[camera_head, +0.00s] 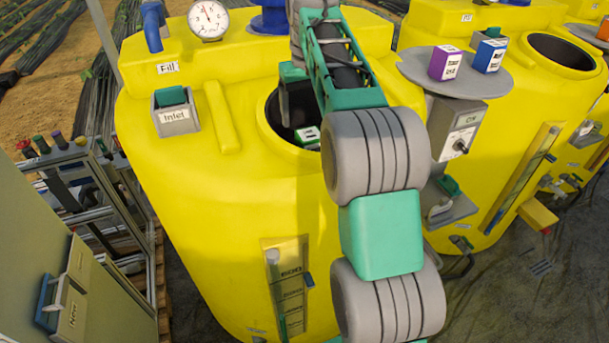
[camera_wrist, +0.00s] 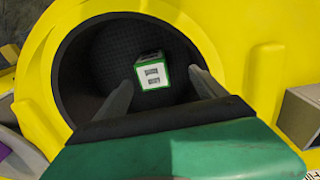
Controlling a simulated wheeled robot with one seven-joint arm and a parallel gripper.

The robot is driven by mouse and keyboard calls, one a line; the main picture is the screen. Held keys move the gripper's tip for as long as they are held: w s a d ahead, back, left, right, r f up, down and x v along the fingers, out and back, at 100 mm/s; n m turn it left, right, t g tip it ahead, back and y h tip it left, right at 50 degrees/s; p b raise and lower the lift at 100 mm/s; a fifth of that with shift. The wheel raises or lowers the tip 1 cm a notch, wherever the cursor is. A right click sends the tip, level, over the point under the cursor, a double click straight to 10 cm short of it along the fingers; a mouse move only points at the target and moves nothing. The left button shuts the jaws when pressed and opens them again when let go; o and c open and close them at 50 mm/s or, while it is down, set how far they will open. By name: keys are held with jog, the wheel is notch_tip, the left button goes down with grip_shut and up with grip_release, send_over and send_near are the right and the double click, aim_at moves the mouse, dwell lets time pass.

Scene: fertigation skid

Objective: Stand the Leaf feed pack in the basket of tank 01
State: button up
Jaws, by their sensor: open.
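The large yellow tank (camera_head: 190,220) fills the middle of the head view. Its round opening holds a dark mesh basket (camera_wrist: 105,50). A pack with a white label and green edges (camera_wrist: 153,72) is inside the basket, near its far right side; it also shows in the head view (camera_head: 308,136), partly hidden by my arm. Its labelled end faces up and its print is too small to read. My gripper (camera_wrist: 162,92) is open above the opening, its fingers on either side of the pack and apart from it. Whether the pack rests on the basket floor I cannot tell.
A round grey shelf (camera_head: 470,85) at the right carries a purple pack (camera_head: 445,62) and a blue pack (camera_head: 489,56). A grey Inlet box (camera_head: 175,118) and a gauge (camera_head: 208,20) stand on the tank. A second yellow tank (camera_head: 520,130) is at the right.

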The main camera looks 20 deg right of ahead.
jog(key=shift+t, duration=0.8)
jog(key=s+a, duration=0.1)
jog(key=s, duration=0.1)
jog(key=s+a, duration=0.2)
jog(key=s, duration=0.1)
jog(key=s+a+r, duration=0.1)
jog(key=s+a, duration=0.1)
jog(key=shift+s, duration=0.35)
jog(key=shift+t, duration=0.4)
jog(key=s, duration=0.1)
jog(key=s+a+f, duration=0.1)
jog(key=s, duration=0.1)
jog(key=s+a, duration=0.1)
jog(key=shift+s+f, duration=0.2)
jog(key=shift+s, duration=0.05)
jog(key=s+a+f+t, duration=0.1)
jog(key=s+a+f, duration=0.2)
jog(key=s+f, duration=0.6)
jog(key=s, duration=0.2)
jog(key=shift+s+a+f+t, duration=0.25)
jog(key=shift+s+f+t, duration=0.05)
jog(key=shift+t, duration=0.1)
